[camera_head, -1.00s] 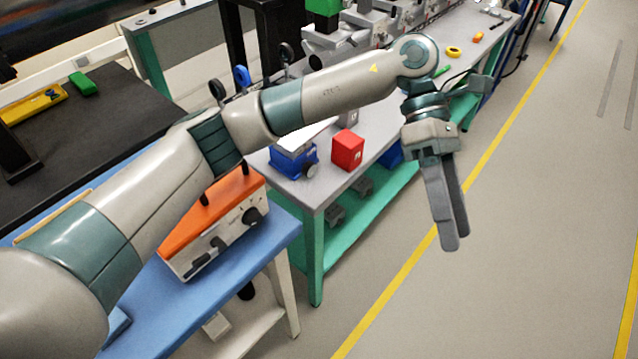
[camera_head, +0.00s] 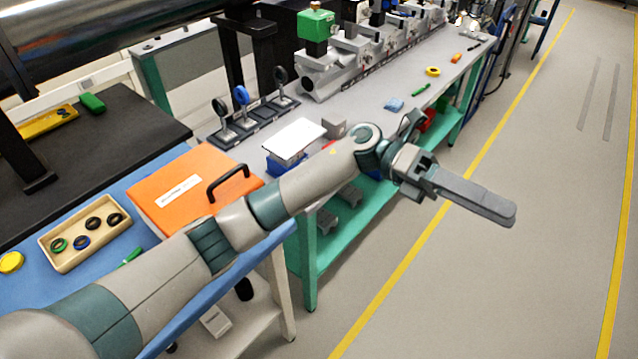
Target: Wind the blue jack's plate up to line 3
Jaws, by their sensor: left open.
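The blue jack (camera_head: 287,168) stands on the grey table, at its near end. Its pale top plate (camera_head: 294,139) shows above the blue body. My left forearm crosses in front and hides the jack's lower right part, so its knob and any line marks are not visible. My left gripper (camera_head: 508,214) is to the right of the table, out over the floor, apart from the jack. It is open and empty, with its fingers pointing right and seen nearly edge-on. My right gripper is not in view.
An orange case (camera_head: 160,180) with a black handle and a wooden tray (camera_head: 60,229) of rings are on the blue bench at left. A small grey block (camera_head: 336,129) is beside the jack. Round mounts on stands (camera_head: 241,97) are behind it. The floor (camera_head: 520,290) at right is clear.

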